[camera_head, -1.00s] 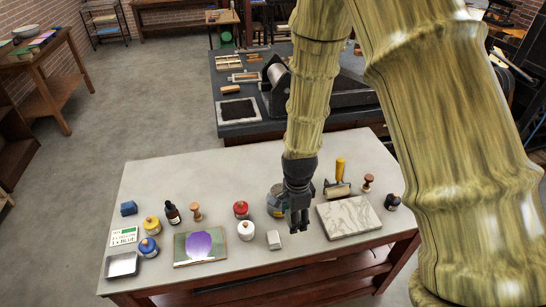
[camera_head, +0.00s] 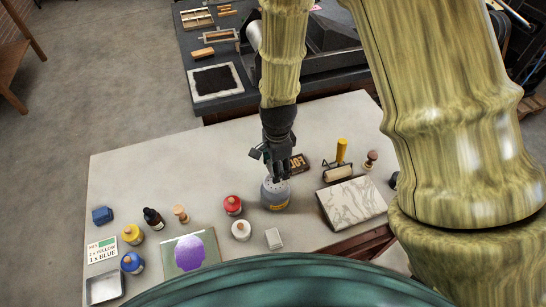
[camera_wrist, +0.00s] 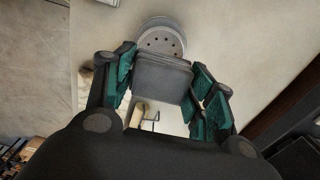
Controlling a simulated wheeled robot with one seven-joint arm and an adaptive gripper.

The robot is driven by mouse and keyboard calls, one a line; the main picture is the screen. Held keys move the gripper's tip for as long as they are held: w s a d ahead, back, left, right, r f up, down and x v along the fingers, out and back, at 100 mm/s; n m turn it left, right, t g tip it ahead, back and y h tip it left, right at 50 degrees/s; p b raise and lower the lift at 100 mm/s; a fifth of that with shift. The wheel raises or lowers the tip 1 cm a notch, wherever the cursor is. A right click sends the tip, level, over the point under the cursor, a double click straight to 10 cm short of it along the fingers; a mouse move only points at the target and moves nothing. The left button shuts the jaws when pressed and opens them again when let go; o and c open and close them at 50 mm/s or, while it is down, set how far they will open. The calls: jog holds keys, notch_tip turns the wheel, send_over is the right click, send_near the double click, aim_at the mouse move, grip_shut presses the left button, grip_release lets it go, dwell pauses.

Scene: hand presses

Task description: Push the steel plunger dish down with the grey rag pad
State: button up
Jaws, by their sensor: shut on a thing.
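The steel plunger dish (camera_head: 272,186) is the round grey perforated top of a can (camera_head: 276,203) with a yellow label, standing on the pale table. In the wrist view the dish (camera_wrist: 160,40) shows its small holes beyond the pad. My gripper (camera_head: 280,176) is over the can, pointing down. It is shut on the grey rag pad (camera_wrist: 161,76), a dark grey block between the green-lined fingers in the wrist view. The pad partly hides the near side of the dish. I cannot tell whether pad and dish touch.
A red-capped jar (camera_head: 232,205), a white jar (camera_head: 241,230) and a pale block (camera_head: 274,238) stand left of and in front of the can. The table's back left is clear.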

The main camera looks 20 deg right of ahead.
jog(key=shift+s+f+b, duration=0.5)
jog(key=shift+s+b, duration=0.05)
jog(key=shift+s, duration=0.25)
jog(key=w+f, duration=0.1)
jog(key=f+b, duration=0.1)
jog(key=f, duration=0.1)
jog(key=w+f+b, duration=0.1)
jog(key=shift+w+f, duration=0.15)
jog(key=shift+w, duration=0.2)
jog(key=shift+s, duration=0.4)
jog(key=shift+s+r, duration=0.25)
jog(key=shift+s, duration=0.15)
jog(key=shift+w+f, duration=0.35)
jog(key=shift+w, duration=0.15)
jog(key=shift+s+r, duration=0.2)
jog(key=shift+s, duration=0.1)
jog(key=shift+w+f, duration=0.15)
jog(key=shift+b, duration=0.3)
